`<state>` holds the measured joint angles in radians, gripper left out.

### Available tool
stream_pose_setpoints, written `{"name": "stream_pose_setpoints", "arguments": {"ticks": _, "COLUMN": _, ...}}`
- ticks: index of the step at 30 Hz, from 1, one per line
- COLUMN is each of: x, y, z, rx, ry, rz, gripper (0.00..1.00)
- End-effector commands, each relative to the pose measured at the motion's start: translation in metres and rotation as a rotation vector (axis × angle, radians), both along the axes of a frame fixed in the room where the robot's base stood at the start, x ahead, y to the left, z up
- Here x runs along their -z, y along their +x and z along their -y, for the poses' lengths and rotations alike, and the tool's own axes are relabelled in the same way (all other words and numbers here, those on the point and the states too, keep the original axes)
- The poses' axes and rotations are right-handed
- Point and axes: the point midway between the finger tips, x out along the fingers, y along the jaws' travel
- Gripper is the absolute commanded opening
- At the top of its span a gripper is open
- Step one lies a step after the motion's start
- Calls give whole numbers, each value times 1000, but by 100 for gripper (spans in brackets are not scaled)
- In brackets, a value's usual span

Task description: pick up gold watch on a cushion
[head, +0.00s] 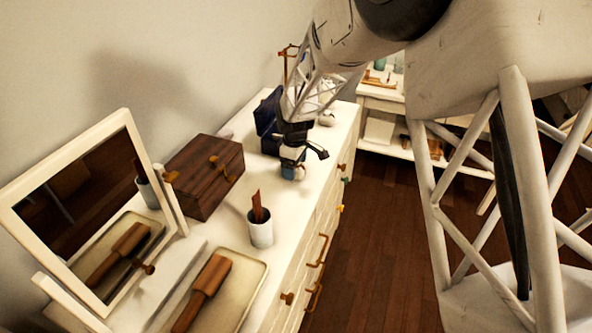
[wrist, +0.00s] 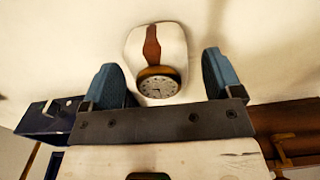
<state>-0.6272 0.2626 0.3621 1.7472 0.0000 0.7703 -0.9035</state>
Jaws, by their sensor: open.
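The gold watch (wrist: 158,82) has a round pale dial, a gold case and a brown strap (wrist: 151,44). It rests on a small white cushion (wrist: 172,46) in the upper middle of the wrist view. My gripper (wrist: 163,70) is open, with its two blue fingers apart. In this view the watch dial lies in the gap between them, with nothing held. In the head view my gripper (head: 298,165) points down over the white dresser top. I cannot make out the watch there.
A dark blue box (head: 267,122) and a brown wooden box (head: 205,175) stand near my gripper. A white cup (head: 260,232), a tray (head: 252,281) with a brush (head: 205,292) and a mirror (head: 85,210) stand on the dresser (head: 288,222). Its right edge drops to the floor.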

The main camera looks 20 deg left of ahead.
Motion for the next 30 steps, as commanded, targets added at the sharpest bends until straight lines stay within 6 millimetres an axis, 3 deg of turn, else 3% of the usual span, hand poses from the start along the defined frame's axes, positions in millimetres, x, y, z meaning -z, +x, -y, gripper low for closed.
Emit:
{"name": "stream_pose_setpoints", "arguments": {"ticks": 17, "x": 2, "y": 0, "z": 0, "rx": 0, "ry": 0, "rz": 0, "gripper": 85}}
{"name": "stream_pose_setpoints", "arguments": {"ticks": 28, "x": 2, "y": 0, "z": 0, "rx": 0, "ry": 0, "rz": 0, "gripper": 32}}
{"name": "stream_pose_setpoints", "arguments": {"ticks": 30, "x": 2, "y": 0, "z": 0, "rx": 0, "ry": 0, "rz": 1, "gripper": 30}}
